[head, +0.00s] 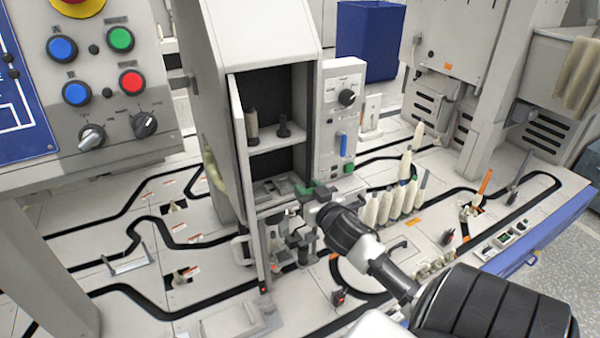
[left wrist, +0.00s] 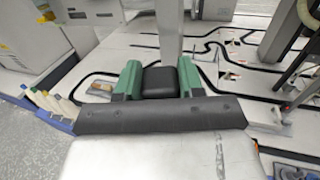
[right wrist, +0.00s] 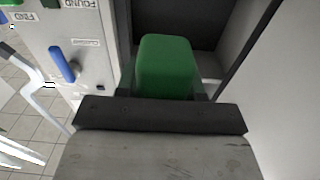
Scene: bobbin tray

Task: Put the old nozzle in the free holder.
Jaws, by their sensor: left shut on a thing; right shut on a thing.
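The cabinet (head: 264,40) stands open in the head view. On its inner shelf (head: 275,139) stand a dark upright piece with a beige top (head: 252,126) and a short dark piece (head: 284,127). I cannot tell which is the old nozzle. A tray with recesses (head: 264,188) lies below the shelf. My right gripper (head: 313,191) is at the cabinet's lower right front. My left gripper (left wrist: 158,82) shows only in the left wrist view, shut on a dark block (left wrist: 160,80).
The control panel (head: 342,120) with a blue handle is right of the cabinet. A button box (head: 95,70) is at the upper left. Black tracks cross the pale deck (head: 130,225).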

